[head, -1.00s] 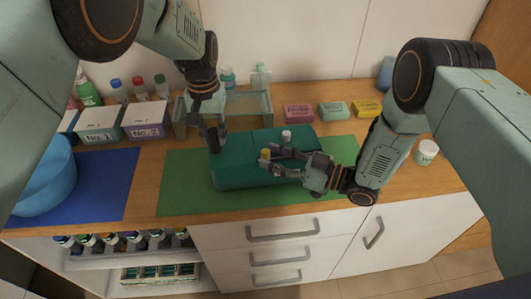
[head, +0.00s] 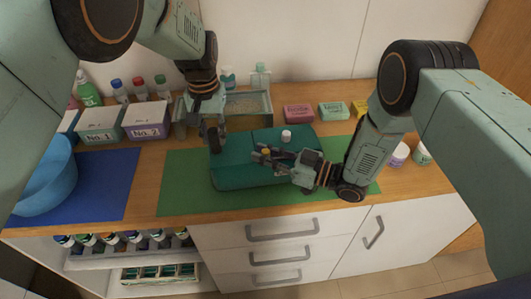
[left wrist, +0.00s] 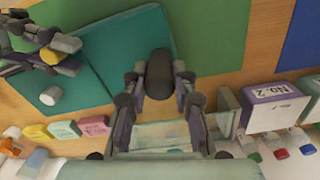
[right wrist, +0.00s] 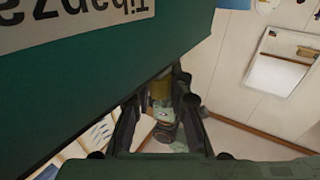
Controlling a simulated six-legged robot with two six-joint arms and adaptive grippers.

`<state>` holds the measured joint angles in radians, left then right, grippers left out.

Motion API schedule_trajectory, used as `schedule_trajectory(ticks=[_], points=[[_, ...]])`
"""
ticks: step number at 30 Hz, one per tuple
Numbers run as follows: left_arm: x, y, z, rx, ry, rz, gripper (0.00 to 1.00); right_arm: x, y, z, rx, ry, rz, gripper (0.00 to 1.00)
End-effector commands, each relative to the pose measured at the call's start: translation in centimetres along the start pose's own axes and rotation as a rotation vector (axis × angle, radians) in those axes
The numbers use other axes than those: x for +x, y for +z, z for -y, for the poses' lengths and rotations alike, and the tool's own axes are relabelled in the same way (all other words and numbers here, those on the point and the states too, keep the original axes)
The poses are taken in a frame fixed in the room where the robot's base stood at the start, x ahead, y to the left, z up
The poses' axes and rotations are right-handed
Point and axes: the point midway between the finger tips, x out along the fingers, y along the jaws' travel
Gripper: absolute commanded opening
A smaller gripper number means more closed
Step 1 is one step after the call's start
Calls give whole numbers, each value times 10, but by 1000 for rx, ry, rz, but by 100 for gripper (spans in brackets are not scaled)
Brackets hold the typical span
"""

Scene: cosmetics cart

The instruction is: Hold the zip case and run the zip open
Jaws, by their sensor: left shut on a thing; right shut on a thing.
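The teal zip case (head: 235,176) lies flat on a green mat (head: 180,180). My left gripper (head: 214,140) is shut on the case at its back left corner. In the left wrist view a dark rounded piece (left wrist: 159,75) is between its fingers, beside the teal case (left wrist: 125,50). My right gripper (head: 262,154) is over the top of the case, shut on a small yellow piece (head: 266,152) that looks like the zip pull. The fingers partly hide it, and I cannot tell how far the zip is open. A white cylinder (head: 286,136) stands at the case's back edge.
Labelled bins (head: 145,121), a blue bowl (head: 45,182) and a blue mat (head: 105,190) are left. White jars (head: 398,154) stand right.

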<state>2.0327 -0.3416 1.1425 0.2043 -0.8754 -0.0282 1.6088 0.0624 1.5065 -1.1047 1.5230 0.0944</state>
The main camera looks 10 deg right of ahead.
Motion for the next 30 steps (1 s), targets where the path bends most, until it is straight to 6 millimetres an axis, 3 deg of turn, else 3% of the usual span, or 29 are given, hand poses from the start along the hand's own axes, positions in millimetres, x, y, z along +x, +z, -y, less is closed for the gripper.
schedule_trajectory(ticks=[20, 30], points=[[-1, 0, 0, 0, 0, -1, 0, -3, 0, -3, -1, 3, 0, 0], [-1, 0, 0, 0, 0, -1, 0, -64, 0, -44, -3, 8, -2, 0]])
